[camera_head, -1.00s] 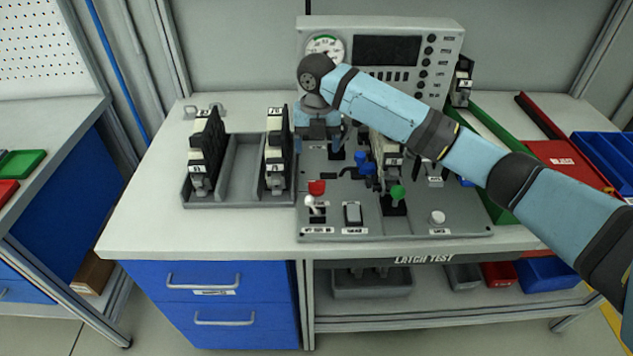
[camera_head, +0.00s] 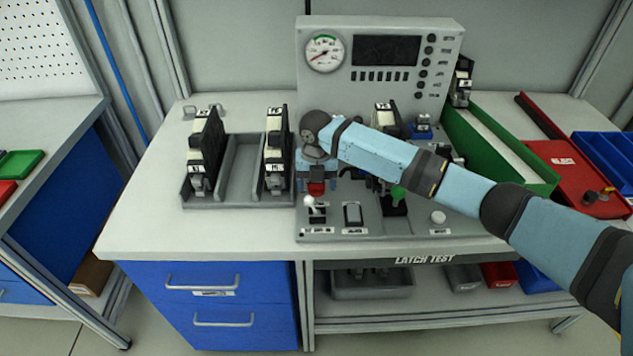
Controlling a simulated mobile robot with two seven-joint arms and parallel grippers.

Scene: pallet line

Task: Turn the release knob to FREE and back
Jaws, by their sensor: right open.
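The grey test fixture panel (camera_head: 370,229) lies on the bench with several controls on it. A red knob (camera_head: 316,188) stands at its front left, with a small white lever ball (camera_head: 309,202) just in front. A green knob (camera_head: 398,192) stands further right. The labels are too small to read, so I cannot tell which one is the release knob. My right gripper (camera_head: 316,176) points down, open, directly above or around the red knob; whether it touches cannot be told. My right forearm hides the panel's middle. My left gripper is not in view.
An upright console with a round gauge (camera_head: 325,53) and a dark screen (camera_head: 386,49) stands behind. A grey rack (camera_head: 240,199) with black and cream latch units is at the left. A green bin (camera_head: 505,150) and red tray (camera_head: 570,165) are at the right. The front bench strip is clear.

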